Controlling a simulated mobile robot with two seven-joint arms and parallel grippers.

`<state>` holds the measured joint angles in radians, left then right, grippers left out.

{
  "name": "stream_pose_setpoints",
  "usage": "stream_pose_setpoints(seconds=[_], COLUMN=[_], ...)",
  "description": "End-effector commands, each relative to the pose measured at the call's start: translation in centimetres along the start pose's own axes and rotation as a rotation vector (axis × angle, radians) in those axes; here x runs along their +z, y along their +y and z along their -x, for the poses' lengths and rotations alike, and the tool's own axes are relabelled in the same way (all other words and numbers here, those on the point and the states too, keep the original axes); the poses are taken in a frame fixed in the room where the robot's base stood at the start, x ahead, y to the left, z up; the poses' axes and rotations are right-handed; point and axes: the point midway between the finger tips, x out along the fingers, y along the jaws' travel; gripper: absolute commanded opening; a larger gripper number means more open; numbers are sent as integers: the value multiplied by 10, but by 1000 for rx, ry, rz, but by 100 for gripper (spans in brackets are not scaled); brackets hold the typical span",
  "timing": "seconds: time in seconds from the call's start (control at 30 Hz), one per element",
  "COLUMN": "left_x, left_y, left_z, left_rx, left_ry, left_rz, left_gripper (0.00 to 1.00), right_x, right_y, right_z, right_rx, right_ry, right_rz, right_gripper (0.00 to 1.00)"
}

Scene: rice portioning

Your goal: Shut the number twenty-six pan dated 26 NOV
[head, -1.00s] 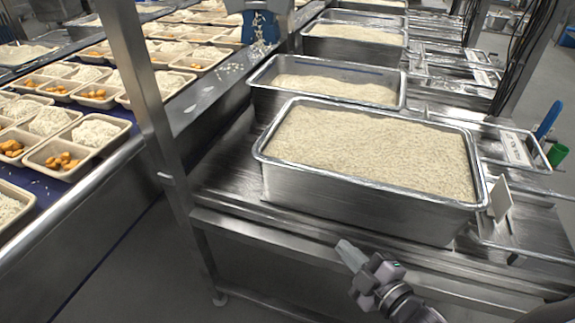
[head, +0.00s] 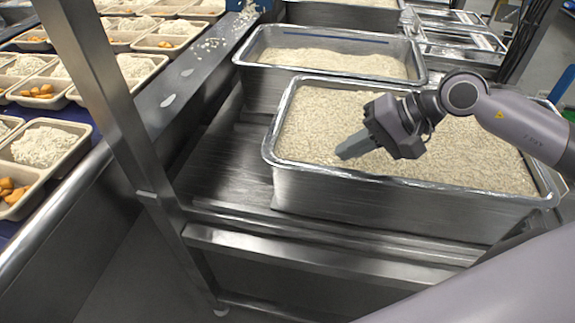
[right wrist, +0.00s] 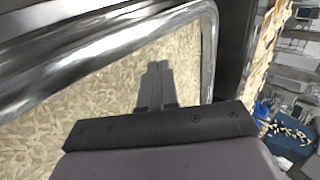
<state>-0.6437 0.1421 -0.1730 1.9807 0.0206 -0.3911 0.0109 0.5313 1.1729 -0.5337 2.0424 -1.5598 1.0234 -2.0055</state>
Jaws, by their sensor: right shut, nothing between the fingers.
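Open steel pans of rice stand in a row on a steel table. The nearest pan (head: 330,188) is filled with rice (head: 320,115); a second pan (head: 258,88) stands behind it. No number or date is readable now, so I cannot tell which pan is twenty-six. My right gripper (head: 352,147) is shut and empty over the nearest pan, its fingers pointing left; contact with the rice cannot be told. In the right wrist view its fingertips (right wrist: 158,68) show against rice, inside a pan rim (right wrist: 208,50). My left gripper is not in view.
Steel lids or frames (head: 460,42) lie right of the row at the back. A steel post (head: 100,90) stands at the left, before a conveyor with filled trays (head: 45,150). Bare table (head: 220,160) shows left of the nearest pan.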

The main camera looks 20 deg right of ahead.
Motion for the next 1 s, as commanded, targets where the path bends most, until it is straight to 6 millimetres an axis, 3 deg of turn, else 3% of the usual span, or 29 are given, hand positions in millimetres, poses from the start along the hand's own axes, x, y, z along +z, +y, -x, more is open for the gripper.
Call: stream_pose_setpoints(seconds=[0.17, 0.63, 1.0], left_x=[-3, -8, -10], left_y=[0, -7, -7], left_z=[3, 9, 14], left_rx=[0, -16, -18], left_ry=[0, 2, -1], left_rz=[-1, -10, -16], left_gripper=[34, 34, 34], right_x=[1, 2, 1], right_y=[-2, -4, -27], right_z=[-18, -101, -125], right_rx=[-4, -6, -5], right_ry=[-4, -5, -3], right_rz=[-2, -5, -4], right_gripper=[0, 0, 0])
